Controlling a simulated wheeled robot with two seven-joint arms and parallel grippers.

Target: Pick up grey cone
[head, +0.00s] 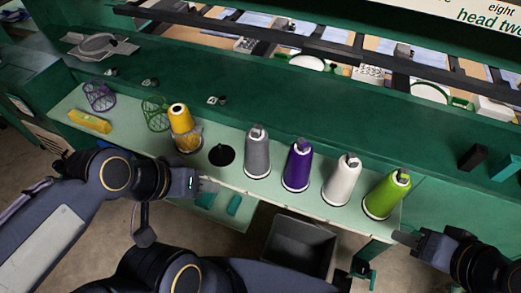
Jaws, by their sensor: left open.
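The grey cone (257,152) stands upright on the pale green shelf, between a black round holder (222,155) and the purple cone (298,165). My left gripper (212,186) is open and empty, at the shelf's front edge, to the left of and nearer than the grey cone, apart from it. My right gripper (398,238) is at the lower right, near the shelf's right end, below the green cone; its finger opening is too small to make out.
A yellow cone (181,125), a white cone (341,180) and a green cone (386,195) stand in the same row. Wire baskets (99,95) and a yellow item (89,121) lie at the left. A dark bin (300,245) is below the shelf.

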